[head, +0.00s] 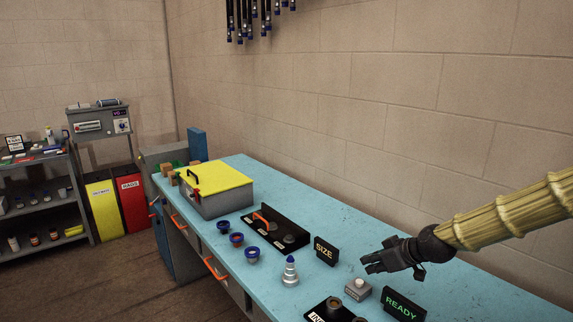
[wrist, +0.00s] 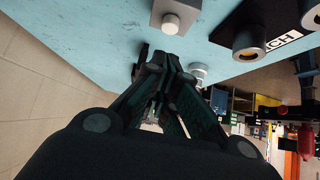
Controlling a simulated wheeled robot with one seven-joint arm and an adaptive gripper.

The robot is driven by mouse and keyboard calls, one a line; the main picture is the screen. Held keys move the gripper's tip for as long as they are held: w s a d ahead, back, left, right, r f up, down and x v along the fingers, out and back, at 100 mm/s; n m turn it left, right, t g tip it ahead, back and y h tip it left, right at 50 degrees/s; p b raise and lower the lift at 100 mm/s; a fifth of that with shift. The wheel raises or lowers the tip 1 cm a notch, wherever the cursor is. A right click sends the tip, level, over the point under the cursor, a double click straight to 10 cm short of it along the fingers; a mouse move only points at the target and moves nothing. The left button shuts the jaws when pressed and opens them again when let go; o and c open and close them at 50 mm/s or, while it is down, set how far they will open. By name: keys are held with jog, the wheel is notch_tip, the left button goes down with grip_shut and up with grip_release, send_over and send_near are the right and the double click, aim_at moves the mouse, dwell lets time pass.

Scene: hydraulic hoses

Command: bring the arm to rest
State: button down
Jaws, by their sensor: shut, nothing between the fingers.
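My gripper (head: 375,264) is at the right of the head view, above the blue workbench (head: 350,212), at the end of my arm in its tan ribbed sleeve. Its dark fingers point left and are shut with nothing between them. In the wrist view the shut fingers (wrist: 160,85) reach up toward the middle of the picture. A grey box with a pale round button (head: 358,286) stands on the bench just below the gripper in the head view; it also shows at the top of the wrist view (wrist: 171,22).
A SIZE sign (head: 325,250), a stepped cone (head: 290,272), several blue-rimmed cups (head: 252,255), a black tray (head: 294,242) and a yellow-lidded case (head: 222,195) stand on the bench. A READY sign (head: 403,304) is at front right. Hoses (head: 250,20) hang on the wall.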

jog(key=shift+w+a+f, duration=0.1)
jog(key=shift+w+f, duration=0.05)
jog(key=shift+f, duration=0.1)
dwell(0.4)
